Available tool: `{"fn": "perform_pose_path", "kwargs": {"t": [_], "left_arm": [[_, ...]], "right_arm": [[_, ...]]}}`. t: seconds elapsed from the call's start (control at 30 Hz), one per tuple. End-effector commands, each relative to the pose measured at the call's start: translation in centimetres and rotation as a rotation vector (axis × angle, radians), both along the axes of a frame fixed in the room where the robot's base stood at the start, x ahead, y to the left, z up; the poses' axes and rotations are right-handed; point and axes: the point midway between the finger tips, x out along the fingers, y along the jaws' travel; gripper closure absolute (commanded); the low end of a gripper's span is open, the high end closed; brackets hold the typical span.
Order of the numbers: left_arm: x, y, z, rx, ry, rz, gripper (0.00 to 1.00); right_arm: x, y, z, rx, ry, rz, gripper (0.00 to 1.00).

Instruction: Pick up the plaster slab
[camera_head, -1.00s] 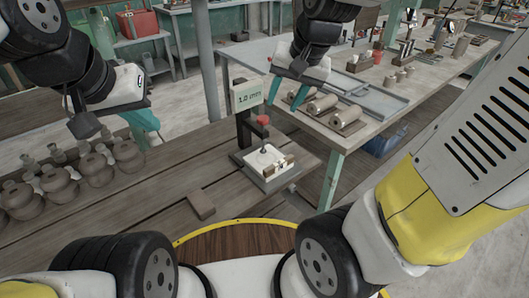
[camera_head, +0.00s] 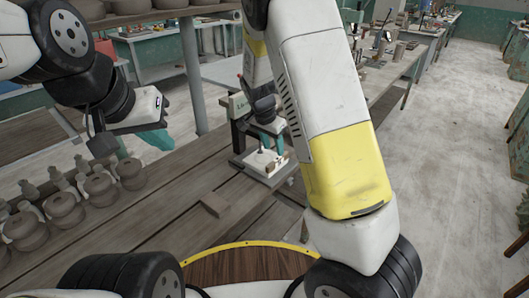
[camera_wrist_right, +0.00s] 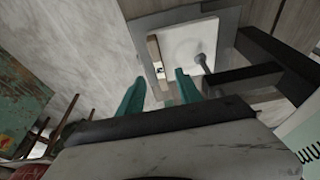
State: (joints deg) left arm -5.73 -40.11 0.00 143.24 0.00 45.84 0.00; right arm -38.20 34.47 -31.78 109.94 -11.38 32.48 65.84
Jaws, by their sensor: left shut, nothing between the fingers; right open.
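A white plaster slab (camera_head: 256,161) lies on the base of a dark stand on the wooden bench; it also shows as a pale square in the right wrist view (camera_wrist_right: 182,38). A small brown block (camera_head: 277,165) sits at its edge. My right gripper (camera_head: 274,146) is open, with teal fingers pointing down close above the slab. In the right wrist view its fingertips (camera_wrist_right: 158,84) are near the slab's near edge; I cannot tell whether they touch. My left gripper (camera_head: 140,143) is shut and empty above the clay pots, away from the slab.
The dark stand (camera_head: 237,135) rises behind the slab with a label plate (camera_head: 238,104); its rod meets the slab in the wrist view. A loose brown block (camera_head: 215,204) lies on the bench. Several clay pots (camera_head: 100,190) stand at left. Grey floor is open at right.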

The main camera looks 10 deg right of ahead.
Motion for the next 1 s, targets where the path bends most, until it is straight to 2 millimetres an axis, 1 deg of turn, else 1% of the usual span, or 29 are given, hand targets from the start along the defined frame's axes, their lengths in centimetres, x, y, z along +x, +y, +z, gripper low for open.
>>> {"fn": "perform_pose_path", "kwargs": {"t": [0.03,0.27,0.4,0.5,0.73,0.93,0.97,1.0], "left_arm": [[0.0,0.0,0.0,0.0,0.0,0.0,1.0],[0.0,0.0,0.0,0.0,0.0,0.0,1.0],[0.0,0.0,0.0,0.0,0.0,0.0,1.0],[0.0,0.0,0.0,0.0,0.0,0.0,1.0],[0.0,0.0,0.0,0.0,0.0,0.0,1.0],[0.0,0.0,0.0,0.0,0.0,0.0,1.0],[0.0,0.0,0.0,0.0,0.0,0.0,1.0],[0.0,0.0,0.0,0.0,0.0,0.0,1.0]], "right_arm": [[0.1,-0.2,-0.6,0.0,0.002,-0.002,0.58],[0.6,-0.9,-2.7,0.0,0.004,-0.002,0.58],[1.1,-1.5,-4.8,0.0,0.004,-0.001,0.58],[1.3,-1.8,-5.7,0.001,0.003,-0.001,0.58],[1.4,-1.7,-5.9,0.002,0.001,0.001,0.58],[1.4,-1.7,-5.9,0.002,0.001,0.001,0.97],[1.4,-1.7,-5.9,0.002,0.001,0.001,1.0],[1.4,-1.7,-5.9,0.002,0.001,0.001,1.0]]}}
